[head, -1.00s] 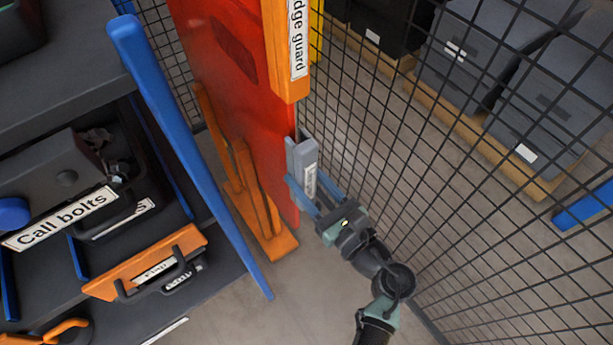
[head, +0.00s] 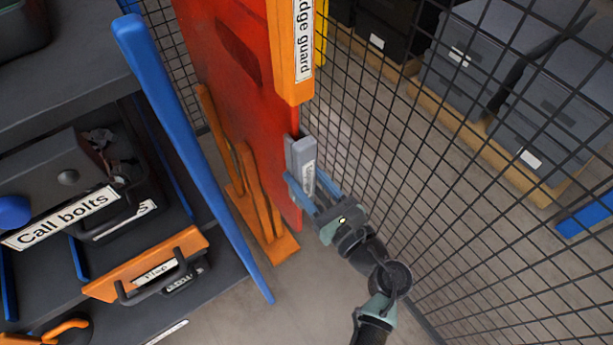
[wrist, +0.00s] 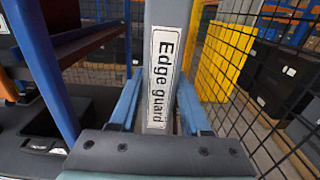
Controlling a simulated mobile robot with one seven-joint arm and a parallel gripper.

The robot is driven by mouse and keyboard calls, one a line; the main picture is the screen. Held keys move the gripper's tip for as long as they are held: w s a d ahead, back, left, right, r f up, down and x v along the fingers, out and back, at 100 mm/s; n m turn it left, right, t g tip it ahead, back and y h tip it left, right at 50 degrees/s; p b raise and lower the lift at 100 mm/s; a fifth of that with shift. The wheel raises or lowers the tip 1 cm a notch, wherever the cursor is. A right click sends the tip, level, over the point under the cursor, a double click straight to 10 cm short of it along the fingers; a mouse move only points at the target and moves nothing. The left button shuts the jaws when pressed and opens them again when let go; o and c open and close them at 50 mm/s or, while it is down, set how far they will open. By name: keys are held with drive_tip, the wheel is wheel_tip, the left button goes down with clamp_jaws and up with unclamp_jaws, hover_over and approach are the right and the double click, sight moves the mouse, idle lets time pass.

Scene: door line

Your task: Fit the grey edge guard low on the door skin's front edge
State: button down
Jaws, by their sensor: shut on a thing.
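The grey edge guard (head: 301,158) is upright at the low part of the red door skin's (head: 225,75) front edge, below an orange edge guard (head: 289,70). It appears to touch the edge, but I cannot tell whether it is fully seated. My gripper (head: 313,188) is shut on the grey guard from the right, its blue fingers on either side. In the wrist view the grey guard (wrist: 161,25) stands between the fingers with its "Edge guard" label facing the camera. The guard hides the door edge in that view.
An orange stand (head: 265,225) supports the door's foot. A blue post (head: 190,140) and a dark shelf with a "Call bolts" bin (head: 60,195) stand left. A wire mesh fence (head: 440,190) runs close on the right, with grey crates (head: 470,60) behind it.

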drive_tip(key=shift+w+a, duration=0.3)
drive_tip(key=shift+w, duration=0.15)
idle(0.6)
drive_tip(key=shift+c, duration=1.4)
unclamp_jaws()
drive_tip(key=shift+s, duration=0.1)
drive_tip(key=b+v, duration=0.1)
drive_tip(key=v, duration=1.1)
drive_tip(key=shift+s+d, duration=0.25)
drive_tip(key=shift+s, duration=0.05)
